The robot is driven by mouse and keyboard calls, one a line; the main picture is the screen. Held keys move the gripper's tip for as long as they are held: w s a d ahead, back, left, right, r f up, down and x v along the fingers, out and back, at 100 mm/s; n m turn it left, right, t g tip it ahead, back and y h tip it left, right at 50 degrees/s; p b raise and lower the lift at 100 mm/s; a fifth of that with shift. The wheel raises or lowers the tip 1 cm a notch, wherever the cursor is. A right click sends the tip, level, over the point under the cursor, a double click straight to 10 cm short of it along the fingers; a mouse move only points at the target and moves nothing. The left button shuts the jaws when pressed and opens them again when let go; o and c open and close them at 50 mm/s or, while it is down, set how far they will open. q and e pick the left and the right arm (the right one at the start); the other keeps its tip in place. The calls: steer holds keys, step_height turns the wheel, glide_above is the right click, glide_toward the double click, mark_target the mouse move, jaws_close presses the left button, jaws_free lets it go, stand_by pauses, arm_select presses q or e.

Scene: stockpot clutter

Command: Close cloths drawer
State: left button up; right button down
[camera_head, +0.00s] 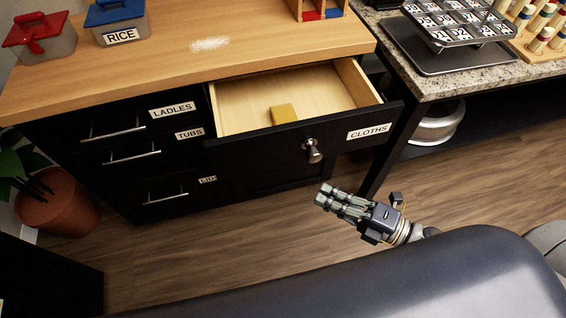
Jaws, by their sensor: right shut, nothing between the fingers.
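The cloths drawer (240,143) stands pulled out of the dark cabinet, with its pale wooden inside showing. Its black front carries a CLOTHS label (369,131) and a round metal knob (313,151). A small yellow block-like thing (284,113) lies inside on the drawer floor. My right gripper (322,196) is shut and empty. In the picture it is below and a little right of the knob, apart from the drawer front, with its fingers pointing left. My left gripper is not in view.
Drawers labelled LADLES (125,118) and TUBS are shut at the left. The wooden counter (270,45) bears a RICE tub (117,22) and a red-lidded tub (40,38). A granite counter (460,78) with trays stands at the right. A potted plant (55,203) is at the left.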

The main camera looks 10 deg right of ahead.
steer(key=p, duration=0.2)
glide_toward(267, 155)
steer(key=a, duration=0.3)
steer(key=shift+w+a, duration=0.15)
steer(key=shift+w, duration=1.35)
